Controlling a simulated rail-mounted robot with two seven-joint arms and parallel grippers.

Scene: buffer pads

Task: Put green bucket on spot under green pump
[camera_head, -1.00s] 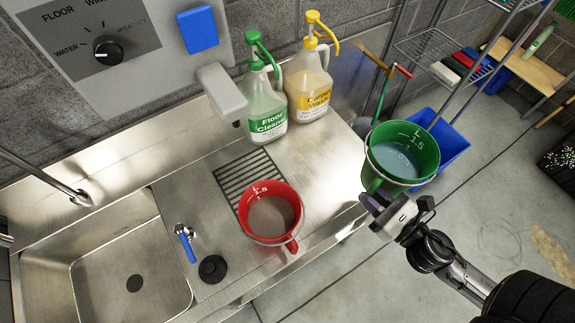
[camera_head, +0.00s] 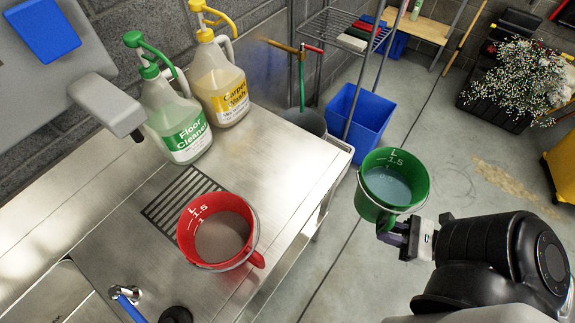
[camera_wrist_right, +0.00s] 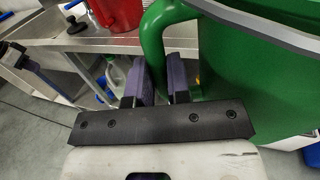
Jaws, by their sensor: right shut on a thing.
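The green bucket (camera_head: 392,188), with bluish liquid inside, is held upright in the air over the floor, right of the steel counter. My right gripper (camera_head: 392,232) is shut on its handle. In the right wrist view, the fingers (camera_wrist_right: 161,82) close around the green handle (camera_wrist_right: 152,40), beside the bucket wall (camera_wrist_right: 262,80). The green pump (camera_head: 148,52) tops the Floor Cleaner bottle (camera_head: 178,125) at the back of the counter. A red bucket (camera_head: 218,230) with greyish liquid stands by the dark striped grate (camera_head: 170,200), partly covering it.
A Carpet Wash bottle (camera_head: 222,90) with a yellow pump stands right of the green one. A grey dispenser spout (camera_head: 107,105) juts out on the left. The counter's right end (camera_head: 300,150) is bare. A blue bin (camera_head: 358,118) stands on the floor behind.

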